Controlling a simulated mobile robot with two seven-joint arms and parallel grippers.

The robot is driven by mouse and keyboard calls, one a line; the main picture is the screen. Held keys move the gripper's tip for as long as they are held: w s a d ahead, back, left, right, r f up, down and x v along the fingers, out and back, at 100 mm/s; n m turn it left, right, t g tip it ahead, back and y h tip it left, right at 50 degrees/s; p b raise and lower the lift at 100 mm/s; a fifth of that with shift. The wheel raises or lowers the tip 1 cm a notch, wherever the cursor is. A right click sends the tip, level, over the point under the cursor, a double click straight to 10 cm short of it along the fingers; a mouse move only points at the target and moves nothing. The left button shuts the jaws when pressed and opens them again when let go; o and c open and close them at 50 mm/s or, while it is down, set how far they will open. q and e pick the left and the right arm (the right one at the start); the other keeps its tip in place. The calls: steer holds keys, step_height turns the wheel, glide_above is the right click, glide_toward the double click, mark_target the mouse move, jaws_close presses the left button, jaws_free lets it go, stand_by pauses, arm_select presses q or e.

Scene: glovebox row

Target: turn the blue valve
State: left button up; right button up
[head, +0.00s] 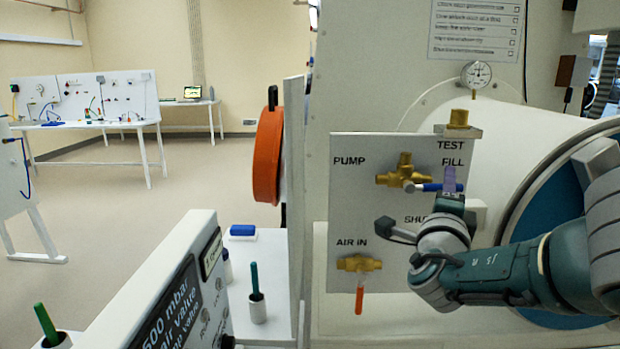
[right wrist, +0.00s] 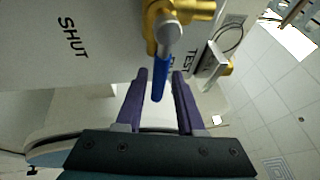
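The blue valve has a brass body (head: 403,172) on the white panel beside the PUMP label. Its blue lever (head: 426,187) lies level and points right, below the FILL label. My right gripper (head: 450,182) is at the lever's right end, and one purple finger shows there. In the right wrist view the right gripper (right wrist: 160,74) is open, with its two purple fingers apart. The blue lever (right wrist: 159,86) reaches in between them with a gap visible on both sides. My left gripper is not in view.
Below is another brass valve (head: 359,264) with an orange lever (head: 360,299) hanging down at AIR IN. A gauge (head: 476,74) and a brass fitting (head: 458,118) stand above. An orange round door (head: 268,156) is left of the panel. My right forearm covers the panel's lower right.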

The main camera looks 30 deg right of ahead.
steer(key=shift+o, duration=0.5)
steer(key=shift+a, duration=0.1)
steer(key=shift+s+a+p, duration=0.1)
steer(key=shift+a+p, duration=0.2)
steer(key=p+v, duration=0.3)
steer(key=v, duration=0.6)
steer(key=shift+s+p, duration=0.15)
steer(key=shift+p, duration=0.15)
steer(key=shift+f, duration=0.1)
